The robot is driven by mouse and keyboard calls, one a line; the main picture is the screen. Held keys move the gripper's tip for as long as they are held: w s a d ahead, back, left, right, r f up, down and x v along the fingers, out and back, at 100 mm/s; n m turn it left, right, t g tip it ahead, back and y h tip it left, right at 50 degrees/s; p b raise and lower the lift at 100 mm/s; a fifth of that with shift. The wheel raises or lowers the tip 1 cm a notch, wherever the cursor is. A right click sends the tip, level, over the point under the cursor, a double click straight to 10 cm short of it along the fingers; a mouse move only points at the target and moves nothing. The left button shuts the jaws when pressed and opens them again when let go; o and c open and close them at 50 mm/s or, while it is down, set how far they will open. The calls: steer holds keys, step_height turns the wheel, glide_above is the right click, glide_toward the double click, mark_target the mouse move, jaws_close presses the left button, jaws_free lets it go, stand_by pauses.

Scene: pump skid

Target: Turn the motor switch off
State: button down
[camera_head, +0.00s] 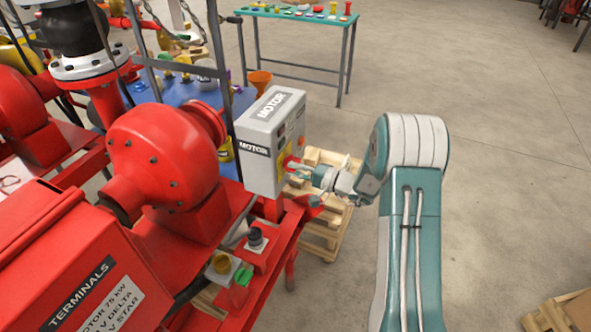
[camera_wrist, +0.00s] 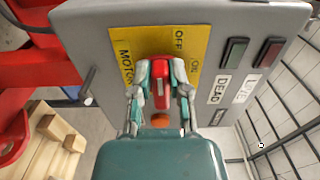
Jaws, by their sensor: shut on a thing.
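The motor switch has a red handle (camera_wrist: 160,88) on a yellow plate (camera_wrist: 140,42) marked MOTOR, OFF and ON. In the wrist view the handle stands nearly upright in the picture, its top end towards the side with the OFF lettering. My gripper (camera_wrist: 160,72) is shut on the handle, one finger on each side; it also shows in the head view (camera_head: 292,164), at the face of the grey MOTOR box (camera_head: 268,112). The fingers hide part of the plate, and the pivot is not clear.
Beside the plate are a dark green lamp (camera_wrist: 234,50) labelled DEAD and a dark red lamp (camera_wrist: 268,52). A small metal lever (camera_wrist: 88,86) sticks out of the box's other side. Red pump (camera_head: 160,155) and wooden pallet (camera_head: 325,235) are close; the floor right is open.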

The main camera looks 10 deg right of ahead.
steer(key=c, duration=0.6)
jaws_free()
steer(key=shift+a+f, duration=0.1)
steer(key=shift+f, duration=0.2)
steer(key=shift+r, duration=0.1)
steer(key=v, duration=1.2)
